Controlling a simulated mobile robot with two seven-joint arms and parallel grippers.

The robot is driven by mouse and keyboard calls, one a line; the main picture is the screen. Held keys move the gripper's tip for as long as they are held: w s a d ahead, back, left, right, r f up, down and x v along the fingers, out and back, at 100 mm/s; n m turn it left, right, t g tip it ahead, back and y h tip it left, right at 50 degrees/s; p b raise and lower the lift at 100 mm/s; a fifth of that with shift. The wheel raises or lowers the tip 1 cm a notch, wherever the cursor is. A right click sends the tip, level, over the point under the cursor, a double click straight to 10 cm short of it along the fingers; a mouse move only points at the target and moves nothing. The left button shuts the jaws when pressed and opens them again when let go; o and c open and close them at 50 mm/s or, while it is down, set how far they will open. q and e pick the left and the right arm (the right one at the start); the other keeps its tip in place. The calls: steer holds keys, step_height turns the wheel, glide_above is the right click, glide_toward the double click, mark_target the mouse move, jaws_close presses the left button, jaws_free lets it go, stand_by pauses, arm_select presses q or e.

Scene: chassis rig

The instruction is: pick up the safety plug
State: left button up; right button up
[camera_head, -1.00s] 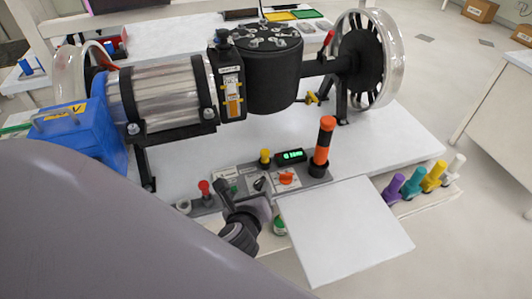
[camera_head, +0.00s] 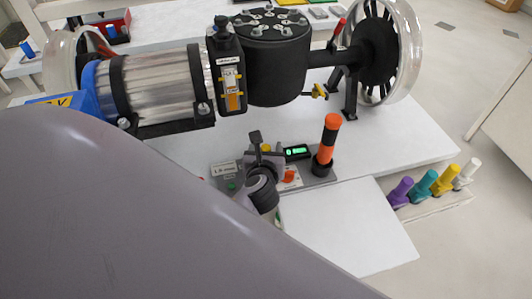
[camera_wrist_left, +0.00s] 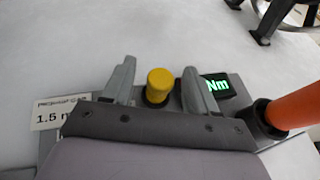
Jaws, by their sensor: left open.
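A short yellow-capped plug (camera_wrist_left: 158,86) stands upright on the grey control panel; I take it to be the safety plug. In the head view only a bit of its yellow cap (camera_head: 266,148) shows behind my gripper. My left gripper (camera_wrist_left: 160,68) is open, with one grey finger on each side of the yellow cap. Gaps show between the cap and both fingers, and nothing is held. In the head view the left gripper (camera_head: 265,145) hangs over the panel, and my arm covers the lower left. The right gripper is not in view.
A lit green display (camera_head: 297,152) and an orange-black upright handle (camera_head: 328,145) stand right of the plug. A motor assembly (camera_head: 155,85) rises behind. A white plate (camera_head: 345,225) lies in front right, and several coloured pegs (camera_head: 427,182) stand beyond it.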

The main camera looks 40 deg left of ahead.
arm_select(q)
steer(key=shift+w, duration=0.1)
steer(key=shift+c, duration=0.3)
jaws_close()
